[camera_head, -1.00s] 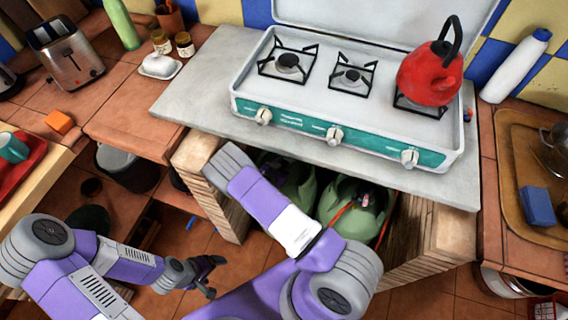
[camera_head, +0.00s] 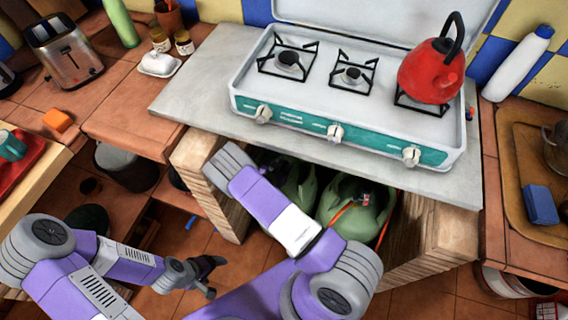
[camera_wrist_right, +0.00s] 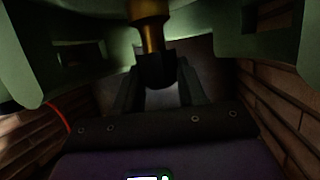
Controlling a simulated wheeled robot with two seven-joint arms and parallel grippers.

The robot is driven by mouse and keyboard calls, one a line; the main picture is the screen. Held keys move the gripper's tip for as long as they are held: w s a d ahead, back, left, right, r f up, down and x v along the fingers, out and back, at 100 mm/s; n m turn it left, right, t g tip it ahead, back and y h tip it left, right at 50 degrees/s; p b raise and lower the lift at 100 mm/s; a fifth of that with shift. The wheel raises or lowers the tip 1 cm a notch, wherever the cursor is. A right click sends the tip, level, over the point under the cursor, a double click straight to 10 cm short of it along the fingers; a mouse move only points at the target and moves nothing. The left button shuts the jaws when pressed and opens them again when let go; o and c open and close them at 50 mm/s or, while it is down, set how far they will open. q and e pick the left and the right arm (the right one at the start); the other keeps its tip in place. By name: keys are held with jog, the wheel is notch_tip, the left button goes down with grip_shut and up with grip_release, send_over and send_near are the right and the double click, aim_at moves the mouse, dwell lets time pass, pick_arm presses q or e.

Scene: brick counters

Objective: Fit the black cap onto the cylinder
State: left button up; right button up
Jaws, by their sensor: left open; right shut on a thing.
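Two green gas cylinders stand in the opening under the stove counter: a left one (camera_head: 291,187) and a right one (camera_head: 348,208). The right wrist view shows a green cylinder body (camera_wrist_right: 60,30) around a brass valve stem (camera_wrist_right: 151,38). My right gripper (camera_wrist_right: 158,88) is shut on the black cap (camera_wrist_right: 156,70), which lies at the end of the stem. The cap and stem overlap in this dark view; I cannot tell how far the cap is on. In the head view my right gripper is hidden. My left gripper (camera_head: 210,277) is open and empty above the floor.
Wooden side walls (camera_head: 440,235) bound the opening, and brick walls (camera_wrist_right: 285,100) show close by in the right wrist view. An orange hose (camera_head: 340,211) runs to the right cylinder; a red hose (camera_wrist_right: 57,117) shows at left. The stove (camera_head: 340,130) stands above.

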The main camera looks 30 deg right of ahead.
jog(key=shift+f+b, duration=0.7)
jog(key=shift+b, duration=0.2)
dwell(1.9)
jog(key=o, duration=1.2)
jog(key=shift+c, duration=0.2)
jog(key=p+v, duration=0.2)
jog(key=v, duration=0.4)
jog(key=shift+s+a+r, duration=0.15)
jog(key=shift+a+r, duration=0.1)
jog(key=shift+a, duration=0.05)
jog(key=shift+s+a, duration=0.2)
jog(key=shift+a, duration=0.15)
